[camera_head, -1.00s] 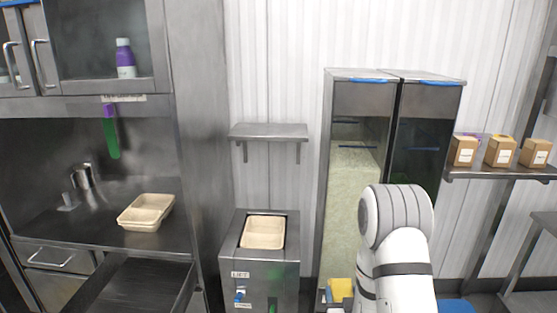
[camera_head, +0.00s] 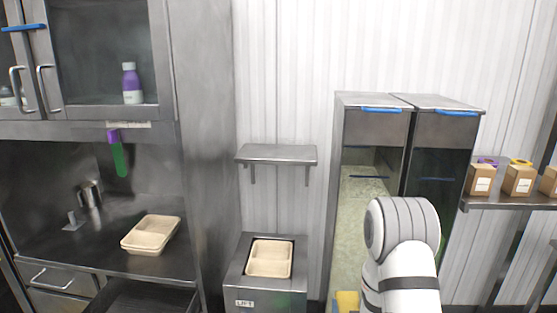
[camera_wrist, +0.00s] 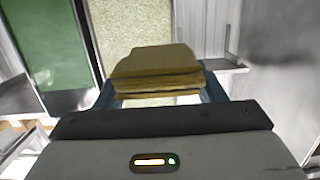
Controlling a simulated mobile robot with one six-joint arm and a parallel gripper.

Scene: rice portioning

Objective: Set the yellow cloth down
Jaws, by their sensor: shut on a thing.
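The yellow cloth (camera_wrist: 155,72) is a folded, layered block in the wrist view. My gripper (camera_wrist: 158,90) is shut on it, with one blue finger at each side. In the head view only a bit of the yellow cloth (camera_head: 347,301) shows at the bottom edge, left of my white arm.
A tall dispenser (camera_head: 372,130) with grain behind its window stands behind my arm. Left of it, a small wall shelf (camera_head: 277,155) is bare. Below that, a steel stand (camera_head: 236,277) holds a beige tray (camera_head: 270,258). Another tray (camera_head: 150,235) sits on the left counter.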

